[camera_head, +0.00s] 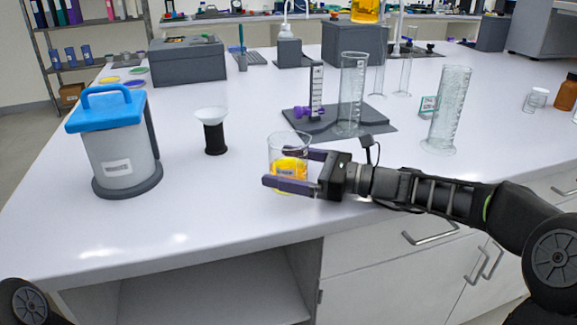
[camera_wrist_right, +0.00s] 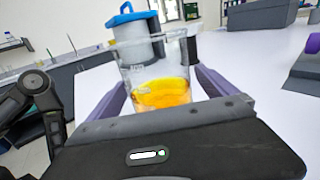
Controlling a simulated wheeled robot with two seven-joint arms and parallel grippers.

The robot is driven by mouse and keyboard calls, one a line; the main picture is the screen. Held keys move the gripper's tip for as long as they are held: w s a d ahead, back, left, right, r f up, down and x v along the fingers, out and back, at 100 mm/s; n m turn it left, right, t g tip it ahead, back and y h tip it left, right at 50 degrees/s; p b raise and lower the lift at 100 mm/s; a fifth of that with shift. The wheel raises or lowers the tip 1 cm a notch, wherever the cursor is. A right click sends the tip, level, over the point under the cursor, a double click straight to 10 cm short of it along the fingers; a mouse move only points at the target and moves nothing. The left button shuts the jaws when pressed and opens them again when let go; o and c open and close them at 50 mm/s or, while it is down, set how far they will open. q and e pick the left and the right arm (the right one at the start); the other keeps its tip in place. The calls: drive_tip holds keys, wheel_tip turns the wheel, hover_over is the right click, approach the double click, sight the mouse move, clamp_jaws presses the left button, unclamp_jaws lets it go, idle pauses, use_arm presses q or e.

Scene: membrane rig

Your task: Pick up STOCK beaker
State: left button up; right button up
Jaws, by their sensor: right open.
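The STOCK beaker (camera_head: 288,161) is clear glass with yellow liquid and a small label, upright on the white bench near its front edge. My right gripper (camera_head: 291,169) reaches in from the right, open, with one purple-grey finger on each side of the beaker. In the right wrist view the beaker (camera_wrist_right: 161,88) stands between the two spread fingers (camera_wrist_right: 163,97). I cannot tell whether either finger touches the glass. My left gripper is not in view.
A grey canister with a blue lid (camera_head: 115,140) stands to the left. A grey stand base (camera_head: 370,126) and glass cylinders (camera_head: 448,110) are behind my right arm.

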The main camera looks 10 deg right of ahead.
drive_tip(key=c, duration=1.9)
drive_tip(key=shift+o, duration=0.2)
drive_tip(key=shift+r, duration=0.25)
wheel_tip(320, 180, up, 10)
drive_tip(key=p, duration=0.2)
drive_tip(key=shift+f, duration=0.2)
idle(0.5)
